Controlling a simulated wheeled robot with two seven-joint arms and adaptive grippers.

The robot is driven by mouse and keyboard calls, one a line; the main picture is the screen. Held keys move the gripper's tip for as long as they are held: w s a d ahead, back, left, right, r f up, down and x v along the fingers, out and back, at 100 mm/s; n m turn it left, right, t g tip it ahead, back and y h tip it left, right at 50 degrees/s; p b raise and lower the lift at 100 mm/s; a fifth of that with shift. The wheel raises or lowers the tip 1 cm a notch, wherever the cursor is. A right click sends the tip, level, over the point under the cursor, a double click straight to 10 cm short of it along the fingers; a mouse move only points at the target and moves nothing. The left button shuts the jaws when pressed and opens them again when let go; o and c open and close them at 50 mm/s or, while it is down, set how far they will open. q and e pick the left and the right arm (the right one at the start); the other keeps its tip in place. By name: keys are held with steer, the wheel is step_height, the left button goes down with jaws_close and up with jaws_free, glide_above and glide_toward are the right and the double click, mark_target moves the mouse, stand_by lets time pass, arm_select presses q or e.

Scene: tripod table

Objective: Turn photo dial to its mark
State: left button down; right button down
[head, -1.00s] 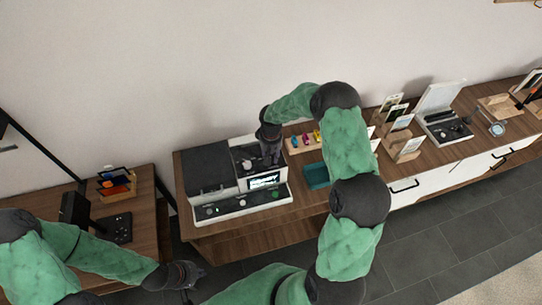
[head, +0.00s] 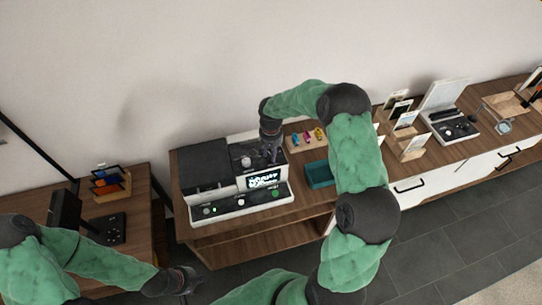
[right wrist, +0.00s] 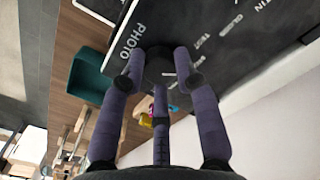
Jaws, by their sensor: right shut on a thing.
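The photo dial (right wrist: 158,64) is a dark round knob on a dark panel, beside the printed word PHOTO in the right wrist view. White tick marks and other words surround it. My right gripper (right wrist: 158,75) is shut on the dial, its fingers around the knob; the fingers hide part of it and I cannot read its pointer. In the head view the right gripper (head: 270,152) reaches down onto the top right of the white and black machine (head: 226,212). My left gripper (head: 198,277) hangs low at the front, away from the machine; its jaw state is unclear.
The machine has a lit screen (head: 263,179) and a front button row with a green light at right. A teal tray (head: 319,175) and a wooden holder with coloured items (head: 294,144) stand to its right. Photo stands (head: 413,148) are farther right.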

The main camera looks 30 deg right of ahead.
steer(key=shift+f+m+b, duration=0.1)
steer(key=shift+m+b, duration=0.4)
steer(key=shift+m, duration=0.3)
steer(key=c, duration=0.9)
jaws_free()
steer(key=shift+r, duration=0.2)
step_height(320, 180, up, 12)
steer(key=shift+f, duration=0.15)
steer(key=shift+f, duration=0.1)
